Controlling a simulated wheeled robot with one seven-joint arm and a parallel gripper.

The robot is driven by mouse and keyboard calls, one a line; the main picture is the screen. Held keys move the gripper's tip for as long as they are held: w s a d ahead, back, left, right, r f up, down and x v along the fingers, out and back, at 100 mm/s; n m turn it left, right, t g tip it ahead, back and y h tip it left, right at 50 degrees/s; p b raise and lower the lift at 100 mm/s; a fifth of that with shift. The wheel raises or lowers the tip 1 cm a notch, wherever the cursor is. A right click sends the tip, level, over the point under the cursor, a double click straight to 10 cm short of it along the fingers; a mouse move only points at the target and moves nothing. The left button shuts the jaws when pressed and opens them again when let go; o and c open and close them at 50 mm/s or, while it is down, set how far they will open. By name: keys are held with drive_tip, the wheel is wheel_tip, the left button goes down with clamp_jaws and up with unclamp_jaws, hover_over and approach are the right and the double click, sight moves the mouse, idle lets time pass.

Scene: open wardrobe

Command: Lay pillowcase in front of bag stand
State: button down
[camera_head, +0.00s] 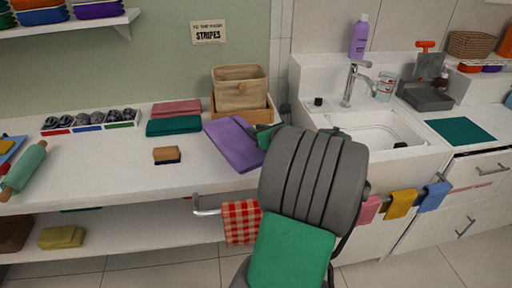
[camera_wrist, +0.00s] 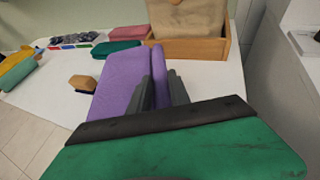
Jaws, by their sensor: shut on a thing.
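The purple folded pillowcase (camera_head: 232,146) lies at or just above the white counter, in front of the bag stand; I cannot tell how much of it touches the counter. The bag stand is a wooden tray (camera_head: 262,117) holding a beige bag (camera_head: 238,88). In the wrist view, my gripper (camera_wrist: 164,62) is closed on the right edge of the pillowcase (camera_wrist: 120,78), with a raised fold by the fingers. The wooden tray (camera_wrist: 188,50) is just beyond it. In the head view, my grey wrist hides most of the fingers.
Pink (camera_head: 176,107) and dark green (camera_head: 173,126) folded cloths lie left of the stand. A small brush-like block (camera_head: 166,155) lies nearer the front. A sink (camera_head: 375,133) is on the right.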

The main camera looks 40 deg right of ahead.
drive_tip(key=w+d+f, duration=0.1)
drive_tip(key=d+f, duration=0.1)
drive_tip(key=f, duration=0.1)
drive_tip(key=w+d+f, duration=0.1)
drive_tip(key=f, duration=0.1)
drive_tip(key=shift+w+d+f+b, duration=0.1)
drive_tip(key=shift+w+f+b, duration=0.15)
drive_tip(key=shift+w+b, duration=0.1)
drive_tip(key=shift+f, duration=1.45)
drive_tip(key=shift+f, duration=0.15)
drive_tip(key=c, duration=1.2)
unclamp_jaws()
drive_tip(key=v, duration=1.2)
drive_tip(key=shift+p, duration=0.4)
